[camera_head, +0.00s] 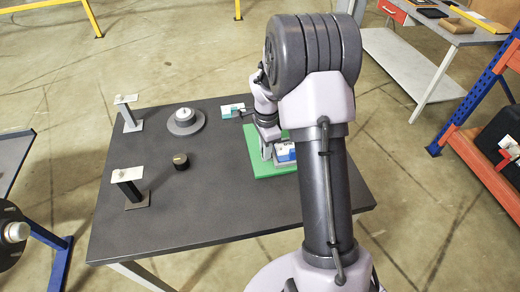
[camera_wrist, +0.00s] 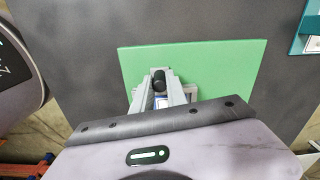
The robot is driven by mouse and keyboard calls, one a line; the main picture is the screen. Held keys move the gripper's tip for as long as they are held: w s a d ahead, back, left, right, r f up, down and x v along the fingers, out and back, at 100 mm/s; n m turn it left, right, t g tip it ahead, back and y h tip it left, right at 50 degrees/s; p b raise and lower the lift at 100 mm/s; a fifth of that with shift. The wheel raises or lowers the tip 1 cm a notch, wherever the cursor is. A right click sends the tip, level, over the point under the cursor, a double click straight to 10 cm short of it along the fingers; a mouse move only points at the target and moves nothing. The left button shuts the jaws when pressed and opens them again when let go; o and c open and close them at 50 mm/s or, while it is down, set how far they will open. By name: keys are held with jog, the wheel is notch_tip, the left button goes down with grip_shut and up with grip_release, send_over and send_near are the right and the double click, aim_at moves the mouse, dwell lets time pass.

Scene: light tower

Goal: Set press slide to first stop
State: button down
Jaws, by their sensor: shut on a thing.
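A green base plate (camera_wrist: 215,62) lies flat on the dark table and also shows in the head view (camera_head: 262,172). A grey fixture with a blue part (camera_head: 285,152) stands on it, which I take to be the press; my arm partly covers it. In the wrist view, a dark rounded knob (camera_wrist: 158,76) sits between the fingertips of my gripper (camera_wrist: 159,92). My gripper is shut on this knob, which appears to belong to the press slide. The slide's stops are not distinguishable, and its lower part is hidden by the fingers and wrist.
Two posts with white tops (camera_head: 126,99) (camera_head: 127,174) stand on the table's left. A round grey disc unit (camera_head: 186,122) and a black knob (camera_head: 180,161) stand between them and the plate. A teal-and-white block (camera_head: 232,111) lies behind.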

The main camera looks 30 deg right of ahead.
jog(key=d, duration=0.2)
jog(key=shift+s+d, duration=0.35)
jog(key=shift+d, duration=0.05)
jog(key=shift+a, duration=0.1)
jog(key=c, duration=1.3)
grip_release()
notch_tip(320, 180, up, 18)
jog(key=p, duration=0.6)
jog(key=shift+f, duration=0.25)
jog(key=shift+a, duration=0.1)
